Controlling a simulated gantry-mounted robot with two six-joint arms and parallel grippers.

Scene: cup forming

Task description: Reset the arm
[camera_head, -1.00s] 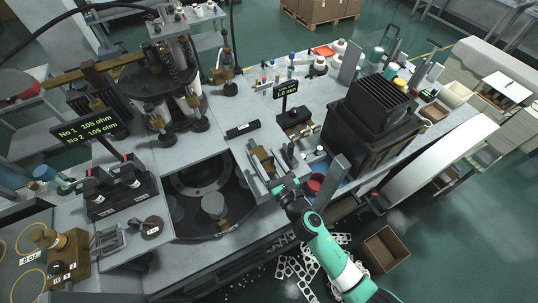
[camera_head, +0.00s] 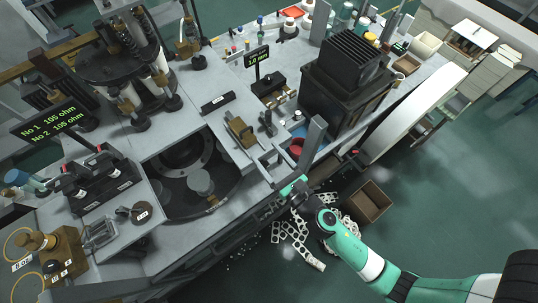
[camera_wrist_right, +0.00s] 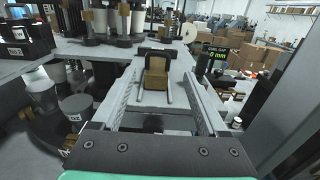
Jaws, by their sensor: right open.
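My right arm comes in from the lower right of the head view, green and white. Its gripper (camera_head: 272,167) is over the front edge of the grey machine table (camera_head: 222,98), near a brass block (camera_head: 240,132). In the right wrist view the two grey fingers (camera_wrist_right: 160,88) stand wide apart with nothing gripped. The brass block also shows beyond them in that view (camera_wrist_right: 156,73), on a grey plate. The fingertips are small and hard to make out in the head view. My left gripper is not in view.
A dark finned box (camera_head: 345,75) and an upright grey post (camera_head: 313,142) stand right of the gripper. A red cup (camera_head: 297,147) is close by. Below are a brown open box (camera_head: 367,203) and white perforated strips (camera_head: 293,233) on the floor.

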